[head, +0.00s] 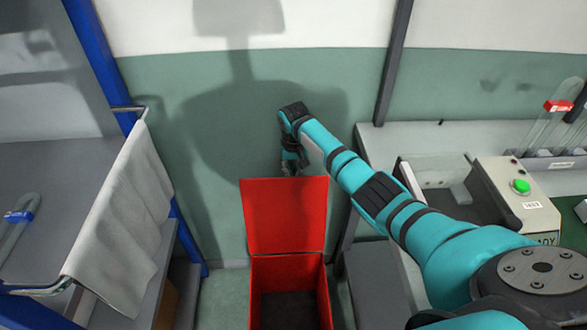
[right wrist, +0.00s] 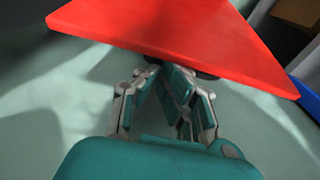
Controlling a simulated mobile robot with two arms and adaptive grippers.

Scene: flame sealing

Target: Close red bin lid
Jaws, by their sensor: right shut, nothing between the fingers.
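The red bin (head: 320,292) stands on the floor at the bottom middle of the head view, open at the top with a dark inside. Its red lid (head: 287,215) stands raised, hinged at the back edge. The lid also fills the top of the right wrist view (right wrist: 190,35). My right gripper (head: 289,168) is behind the lid's upper edge, pointing down. In the right wrist view its fingers (right wrist: 165,85) are closed together and empty, with the tips at or under the lid's edge; I cannot tell whether they touch it. My left gripper is not in view.
A workbench (head: 380,140) with a machine (head: 518,195) bearing a green button and a tube rack (head: 550,165) is at the right. A cart with a white cloth (head: 125,215) on its rail stands at the left. A green and white wall is close behind the bin.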

